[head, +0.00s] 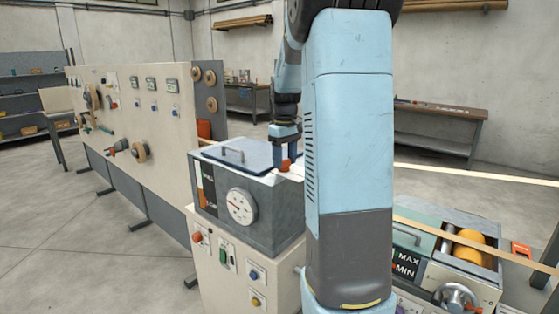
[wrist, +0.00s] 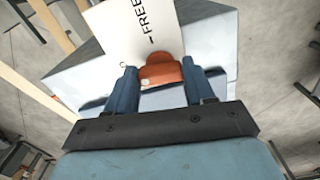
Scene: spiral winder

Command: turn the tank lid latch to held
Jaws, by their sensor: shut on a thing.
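The grey tank (head: 268,206) stands on a cream cabinet, with a dial on its front. Its dark lid (head: 240,153) with a bar handle lies flat on top, closed. The orange latch (head: 286,166) is at the lid's right side. It also shows in the wrist view (wrist: 161,72), beside a white plate (wrist: 135,28) marked "FREE". No "held" mark can be read. My gripper (head: 287,160) points down at the latch. In the wrist view its two blue fingers (wrist: 160,82) are on either side of the latch, shut on it.
My own blue arm hides the area right of the tank. A cream panel (head: 130,120) with reels and knobs stands at the left. A green machine (head: 440,245) with a yellow roller stands at the right. Pale strips run across the right side.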

